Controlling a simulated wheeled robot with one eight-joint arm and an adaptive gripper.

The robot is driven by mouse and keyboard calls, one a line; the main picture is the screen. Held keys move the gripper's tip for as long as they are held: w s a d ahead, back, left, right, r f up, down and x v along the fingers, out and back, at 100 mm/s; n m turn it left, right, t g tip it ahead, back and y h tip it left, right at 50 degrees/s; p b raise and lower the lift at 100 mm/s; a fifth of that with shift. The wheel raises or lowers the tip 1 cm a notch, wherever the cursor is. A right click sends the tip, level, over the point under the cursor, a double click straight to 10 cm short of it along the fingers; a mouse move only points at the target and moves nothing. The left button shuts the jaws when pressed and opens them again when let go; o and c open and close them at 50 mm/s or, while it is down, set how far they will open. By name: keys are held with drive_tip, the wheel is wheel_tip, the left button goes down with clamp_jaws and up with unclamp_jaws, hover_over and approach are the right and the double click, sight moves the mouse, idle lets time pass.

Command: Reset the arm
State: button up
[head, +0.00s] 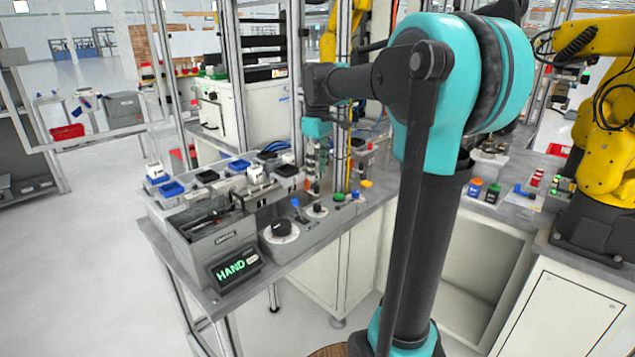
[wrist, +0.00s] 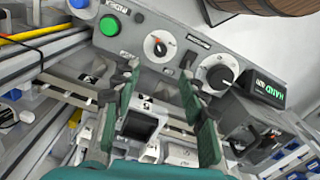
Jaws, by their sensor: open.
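My teal and black arm (head: 432,110) reaches from the right over the grey workbench in the head view. My gripper (head: 315,172) points down over the back of the bench's equipment. In the wrist view my gripper (wrist: 159,75) has its two green-padded fingers spread apart with nothing between them. A grey control panel with a green button (wrist: 109,25) and two round dials lies beyond the fingertips. A grey block with a dark square opening (wrist: 139,126) shows below, between the fingers. Whether the fingers touch anything is unclear.
A grey machine with a green "HAND" display (head: 237,268) stands at the bench's front. A dial unit (head: 281,232) sits beside it. Blue, black and white parts stand behind. Yellow robot arms (head: 606,150) are at the right. Clear floor (head: 95,230) lies at the left.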

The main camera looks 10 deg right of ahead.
drive_tip(key=shift+r, duration=0.5)
drive_tip(key=s+d+f+m+t, duration=0.2)
drive_tip(key=s+f+m, duration=0.2)
drive_tip(key=s+f, duration=0.7)
drive_tip(key=s+d+f+m+t, duration=0.2)
drive_tip(key=s+f+m, duration=0.3)
drive_tip(key=s+f, duration=0.6)
wheel_tip(320, 180, down, 3)
drive_tip(key=shift+f+m, duration=0.15)
drive_tip(key=shift+m, duration=0.15)
